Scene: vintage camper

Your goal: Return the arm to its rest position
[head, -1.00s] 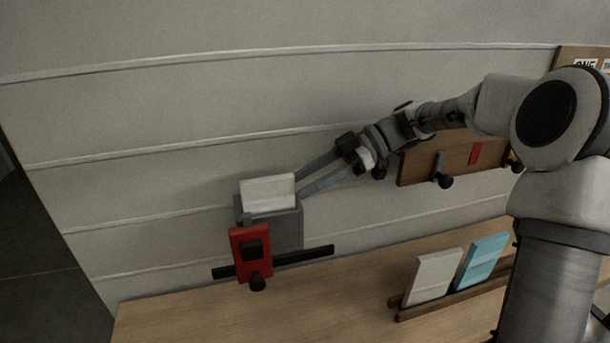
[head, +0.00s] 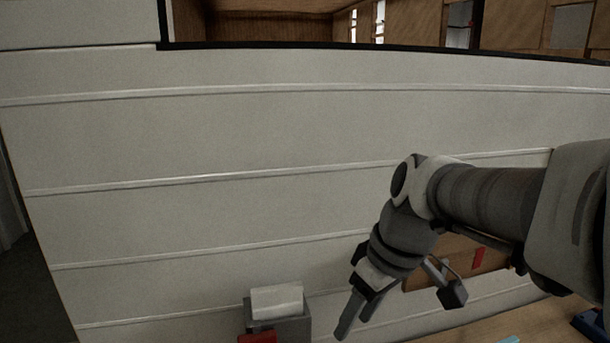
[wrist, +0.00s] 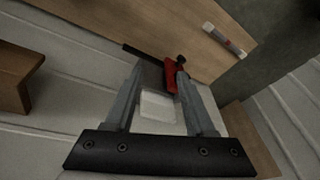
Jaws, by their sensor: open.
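My gripper (head: 355,322) is in the lower middle of the head view, pointing down and slightly left. It is open and empty, to the right of a grey wall box with a white block in it and apart from it. In the wrist view my gripper (wrist: 160,92) shows two spread fingers, with the white block (wrist: 157,106) seen between them farther off. The white block (head: 277,301) sits in the grey box (head: 293,329) against the wall. My arm reaches in from the right of the head view.
A red piece (head: 258,338) is at the box's front, cut by the frame edge; the wrist view shows it too (wrist: 170,77). A brown wall board (head: 470,259) is behind my wrist. The wooden counter (head: 470,328) lies below. The wall's upper part is clear.

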